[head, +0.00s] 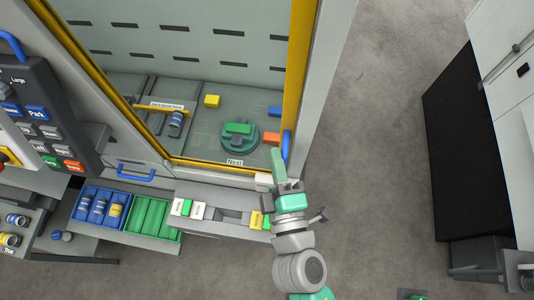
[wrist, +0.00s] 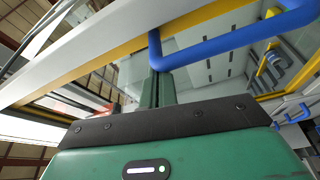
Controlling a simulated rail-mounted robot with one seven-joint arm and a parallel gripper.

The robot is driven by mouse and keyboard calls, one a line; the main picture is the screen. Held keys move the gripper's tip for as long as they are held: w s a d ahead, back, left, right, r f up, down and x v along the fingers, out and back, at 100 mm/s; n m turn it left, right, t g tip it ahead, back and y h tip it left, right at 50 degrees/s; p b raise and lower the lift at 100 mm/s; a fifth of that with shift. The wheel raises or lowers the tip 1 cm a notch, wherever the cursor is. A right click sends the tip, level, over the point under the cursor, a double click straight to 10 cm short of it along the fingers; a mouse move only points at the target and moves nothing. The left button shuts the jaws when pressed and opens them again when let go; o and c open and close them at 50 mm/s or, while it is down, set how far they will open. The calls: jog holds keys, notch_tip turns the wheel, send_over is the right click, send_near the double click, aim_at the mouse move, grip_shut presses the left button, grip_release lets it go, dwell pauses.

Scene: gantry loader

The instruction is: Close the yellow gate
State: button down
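The yellow gate (head: 298,62) shows as a yellow-edged frame around the front of the machine cell in the head view. Its blue handle (head: 286,146) is on the right side, near the lower corner. It also crosses the upper part of the wrist view as a blue bar (wrist: 225,42). My gripper (head: 278,153) is at the handle's lower end. In the wrist view its green fingers (wrist: 157,82) are close together and look shut, with the bar's bent end passing in front of them. Whether they touch the bar is not clear.
Blue (head: 79,207) and green (head: 141,219) bins stand below the cell front. A control panel (head: 38,115) is at left.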

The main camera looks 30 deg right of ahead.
jog(key=shift+s+d+f, duration=0.15)
jog(key=shift+d, duration=0.1)
jog(key=b+v, duration=0.4)
jog(key=v, duration=0.6)
jog(key=shift+a+r+b, duration=0.25)
jog(key=shift+b, duration=0.1)
jog(key=w+r+m+t+p, duration=0.1)
jog(key=w+r+m+p, duration=0.2)
jog(key=r, duration=0.4)
jog(key=w+a+r+m+t+p, duration=0.1)
jog(key=w+r+m, duration=0.25)
jog(key=r, duration=0.35)
jog(key=w+r+m+t+p, duration=0.1)
jog(key=w+r+m+p, duration=0.1)
jog(key=w+r, duration=0.35)
jog(key=a+r+m+t+y+p, duration=0.1)
jog(key=a+r+t+y+p, duration=0.1)
jog(key=r, duration=1.2)
jog(key=a+r+m+t+y+p, duration=0.2)
jog(key=a+r+y, duration=0.3)
jog(key=r, duration=0.9)
jog(key=shift+w+a+r+t+p, duration=0.3)
jog(key=shift+w+a+r+p, duration=0.15)
jog(key=shift+a, duration=0.75)
